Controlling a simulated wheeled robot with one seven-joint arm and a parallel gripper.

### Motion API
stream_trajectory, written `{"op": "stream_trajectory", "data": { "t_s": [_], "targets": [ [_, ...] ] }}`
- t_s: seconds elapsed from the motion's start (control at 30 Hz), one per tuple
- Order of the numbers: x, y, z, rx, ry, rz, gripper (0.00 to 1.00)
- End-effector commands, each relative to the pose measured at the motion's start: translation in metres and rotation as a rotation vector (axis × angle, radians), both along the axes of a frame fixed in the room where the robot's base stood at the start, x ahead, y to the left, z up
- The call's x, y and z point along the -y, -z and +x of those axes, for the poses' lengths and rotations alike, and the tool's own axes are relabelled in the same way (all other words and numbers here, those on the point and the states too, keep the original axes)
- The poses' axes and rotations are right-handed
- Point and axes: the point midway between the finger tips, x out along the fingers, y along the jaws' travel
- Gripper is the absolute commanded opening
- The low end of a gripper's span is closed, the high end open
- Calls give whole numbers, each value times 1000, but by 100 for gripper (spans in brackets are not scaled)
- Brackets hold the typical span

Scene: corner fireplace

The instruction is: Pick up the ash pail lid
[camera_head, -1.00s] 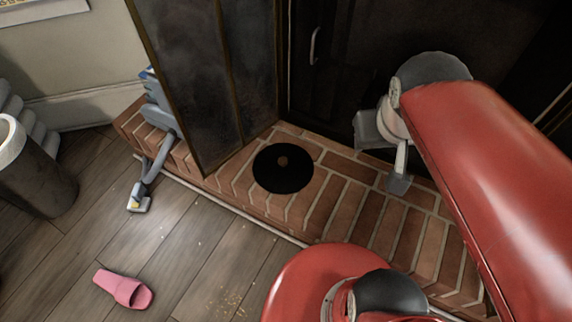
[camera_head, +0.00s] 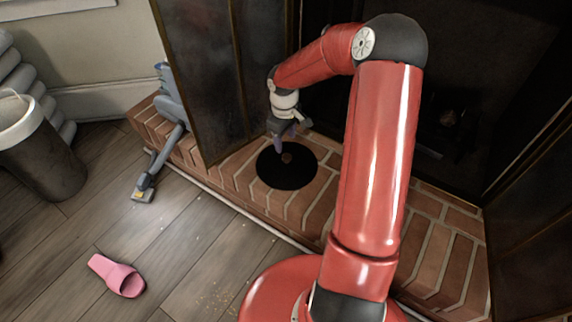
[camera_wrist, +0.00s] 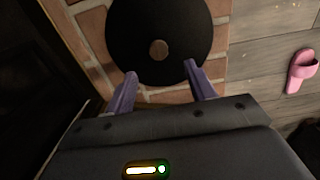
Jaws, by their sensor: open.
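The ash pail lid is a flat black disc (camera_head: 287,178) with a small brown knob at its centre, lying on the brick hearth in the head view. It also shows at the top of the wrist view (camera_wrist: 184,62), with the knob near its middle. My gripper (camera_head: 287,146) is over the back part of the lid in the head view. In the wrist view its two purple fingers (camera_wrist: 160,70) are spread apart with nothing between them, pointing toward the lid and its knob. The gap in height between fingertips and knob is hard to tell.
A dark fireplace screen panel (camera_head: 205,75) stands on the hearth left of the lid. A grey-blue vacuum-like tool (camera_head: 172,110) leans on the hearth's left end. A bin (camera_head: 38,150) and a pink slipper (camera_head: 118,275) are on the wood floor. The brick hearth (camera_head: 425,235) is clear on the right.

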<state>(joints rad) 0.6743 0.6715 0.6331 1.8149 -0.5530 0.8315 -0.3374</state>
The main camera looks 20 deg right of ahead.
Motion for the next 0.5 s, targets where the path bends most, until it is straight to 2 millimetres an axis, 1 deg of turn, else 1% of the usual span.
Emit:
{"op": "stream_trajectory", "data": {
  "t_s": [0.03,0.2,0.43,0.5],
  "targets": [
    [2,8,2,-2,-3,13,55],
    [3,26,5,-3,-9,24,55],
    [4,52,2,-4,-10,24,55],
    [4,64,0,-4,-10,25,55]
  ]
}}
